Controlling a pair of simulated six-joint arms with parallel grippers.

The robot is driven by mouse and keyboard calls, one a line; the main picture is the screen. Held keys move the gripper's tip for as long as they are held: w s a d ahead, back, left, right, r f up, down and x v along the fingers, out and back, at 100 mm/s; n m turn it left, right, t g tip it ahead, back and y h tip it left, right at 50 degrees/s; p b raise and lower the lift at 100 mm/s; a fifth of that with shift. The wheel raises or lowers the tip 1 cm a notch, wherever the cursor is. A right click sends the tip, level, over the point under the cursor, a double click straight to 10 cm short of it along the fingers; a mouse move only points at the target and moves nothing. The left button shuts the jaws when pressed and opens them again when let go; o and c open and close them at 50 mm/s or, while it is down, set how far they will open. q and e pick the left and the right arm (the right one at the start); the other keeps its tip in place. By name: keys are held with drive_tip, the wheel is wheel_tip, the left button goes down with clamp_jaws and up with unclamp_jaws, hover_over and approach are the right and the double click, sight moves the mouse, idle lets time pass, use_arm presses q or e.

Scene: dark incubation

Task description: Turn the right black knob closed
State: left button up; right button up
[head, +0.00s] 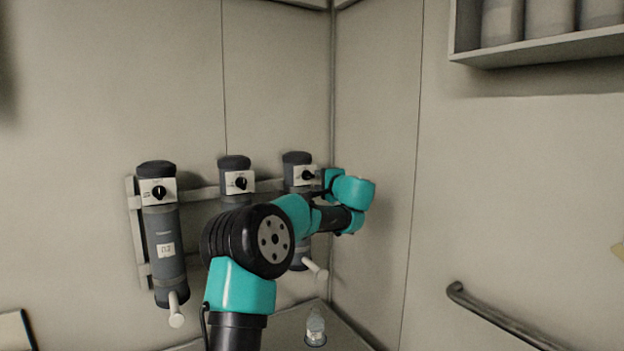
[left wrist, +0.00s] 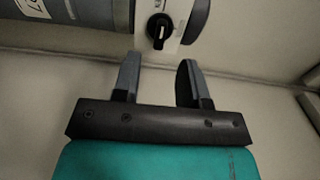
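The right black knob (head: 307,175) sits on a white plate on the rightmost dark canister (head: 297,158) on the back wall. It shows close up in the left wrist view (left wrist: 158,30), with a pale mark on its face. My left gripper (left wrist: 160,66) is open and empty. Its two fingers point at the knob, one on each side of it in the picture, and appear just short of it. In the head view the gripper is beside the knob, mostly hidden by my teal wrist. My right gripper is not in view.
Two more canisters with black knobs, the left (head: 159,192) and the middle (head: 240,183), hang on the same rack. My arm covers much of the middle and right canisters. A small clear bottle (head: 316,328) stands below. A shelf (head: 540,48) and handrail (head: 500,318) are at right.

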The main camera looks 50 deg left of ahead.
sight(311, 177)
use_arm(q)
drive_tip(key=x, duration=0.5)
drive_tip(key=shift+a, duration=0.35)
clamp_jaws()
